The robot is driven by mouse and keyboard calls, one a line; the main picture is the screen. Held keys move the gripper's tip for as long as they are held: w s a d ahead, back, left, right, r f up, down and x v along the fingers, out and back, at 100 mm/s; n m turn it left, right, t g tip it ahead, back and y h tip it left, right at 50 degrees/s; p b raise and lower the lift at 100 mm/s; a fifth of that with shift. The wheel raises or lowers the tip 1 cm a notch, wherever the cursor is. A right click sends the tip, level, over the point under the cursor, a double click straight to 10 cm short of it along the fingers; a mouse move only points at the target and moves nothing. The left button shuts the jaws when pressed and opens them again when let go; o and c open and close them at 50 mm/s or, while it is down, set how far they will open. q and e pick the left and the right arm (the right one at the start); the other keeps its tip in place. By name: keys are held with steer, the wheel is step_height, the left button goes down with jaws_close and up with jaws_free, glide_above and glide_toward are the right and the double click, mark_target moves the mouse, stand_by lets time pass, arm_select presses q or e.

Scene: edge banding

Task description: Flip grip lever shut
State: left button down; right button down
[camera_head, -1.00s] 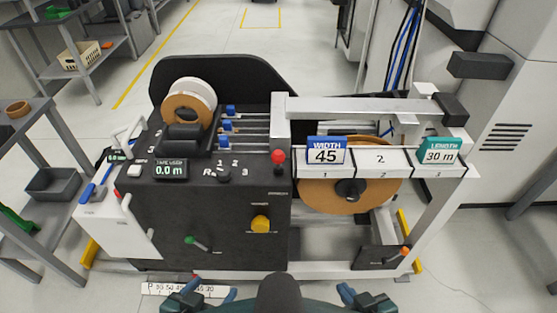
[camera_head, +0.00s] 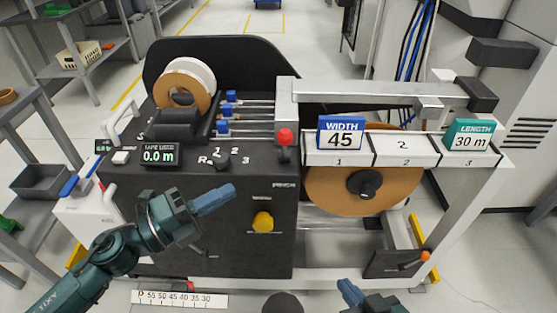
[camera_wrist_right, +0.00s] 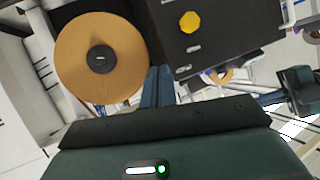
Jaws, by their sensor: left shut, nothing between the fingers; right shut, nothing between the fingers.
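The black machine (camera_head: 250,190) carries several levers; no readable label shows which is the grip lever. A red-knobbed lever (camera_head: 285,137) stands upright on its top. An orange-tipped lever (camera_head: 425,256) sits low on the right. My left gripper (camera_head: 214,199) is shut and empty in front of the panel, left of the yellow knob (camera_head: 263,222). My right gripper (camera_head: 348,289) is shut and empty, low before the machine. In the right wrist view its fingers (camera_wrist_right: 158,87) appear below the yellow knob (camera_wrist_right: 190,22).
A large tan roll (camera_head: 330,190) hangs under the white shelf bearing a blue WIDTH 45 sign (camera_head: 340,133) and a teal LENGTH 30 m sign (camera_head: 471,136). A display (camera_head: 159,154) reads 0.0 m. A grey shelf rack with a bin (camera_head: 40,181) stands at left. Floor behind is clear.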

mark_target(285, 148)
steer(key=shift+a+r, duration=0.2)
arm_select(q)
steer(key=w+p+x, duration=0.1)
steer(key=x, duration=0.5)
steer(key=w+a+p+x, duration=0.1)
steer(key=x, duration=0.5)
steer(key=shift+w+r+p, duration=0.3)
steer(key=shift+w, duration=0.15)
arm_select(e)
steer(key=shift+a+r+g, duration=0.1)
steer(key=shift+a+g, duration=0.1)
steer(key=shift+g, duration=0.1)
